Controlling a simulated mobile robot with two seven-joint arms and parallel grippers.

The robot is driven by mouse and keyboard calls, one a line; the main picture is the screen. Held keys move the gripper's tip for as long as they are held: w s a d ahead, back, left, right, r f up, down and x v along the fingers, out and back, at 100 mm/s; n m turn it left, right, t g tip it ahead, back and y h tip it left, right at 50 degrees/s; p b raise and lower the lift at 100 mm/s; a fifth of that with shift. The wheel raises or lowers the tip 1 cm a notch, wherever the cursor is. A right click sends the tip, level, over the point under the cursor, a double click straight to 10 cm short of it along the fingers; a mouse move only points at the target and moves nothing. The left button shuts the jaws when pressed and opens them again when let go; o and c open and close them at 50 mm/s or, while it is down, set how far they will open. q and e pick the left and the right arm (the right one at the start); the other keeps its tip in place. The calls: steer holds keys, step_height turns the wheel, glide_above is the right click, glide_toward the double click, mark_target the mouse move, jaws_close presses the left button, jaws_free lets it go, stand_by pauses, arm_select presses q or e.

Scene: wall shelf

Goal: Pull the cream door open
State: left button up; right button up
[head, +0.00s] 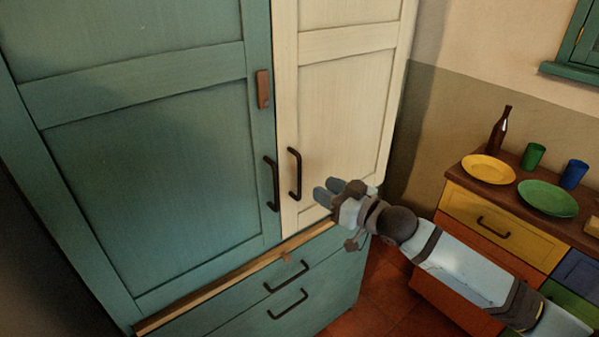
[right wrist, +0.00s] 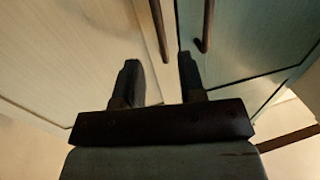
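The cream door (head: 340,105) is the right-hand door of a tall cupboard and looks shut. Its dark upright bar handle (head: 294,174) sits near its left edge. My right gripper (head: 327,190) is in front of the cream door, a little right of the handle and apart from it. In the right wrist view its two fingers (right wrist: 158,75) are spread with nothing between them. The cream door's handle (right wrist: 162,30) shows there beyond the fingertips, between their lines. My left gripper is in neither view.
The teal door (head: 150,150) with its own dark handle (head: 271,184) adjoins on the left. A wooden latch piece (head: 263,89) is on its edge. Teal drawers (head: 285,290) are below. A low cabinet (head: 500,225) with plates, cups and a bottle stands at right.

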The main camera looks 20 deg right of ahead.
glide_above(299, 196)
steer(key=shift+w+d+p, duration=0.15)
steer(key=shift+w+p, duration=0.15)
steer(key=shift+p, duration=0.1)
jaws_close()
